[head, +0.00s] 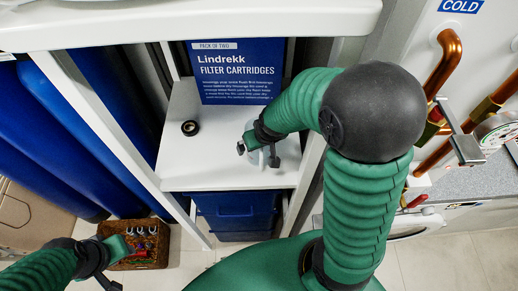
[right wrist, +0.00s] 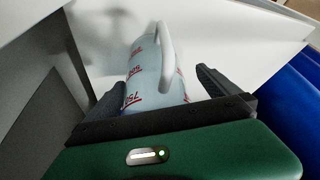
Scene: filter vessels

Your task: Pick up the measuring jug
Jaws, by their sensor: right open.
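A dark ring (head: 190,128) lies on the white shelf (head: 190,172), left of the jug. A blue filter cartridge box (head: 238,72) stands behind. White uprights flank the shelf, with a white ledge (head: 200,22) above. The brown tray (head: 155,262) holds small fittings.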

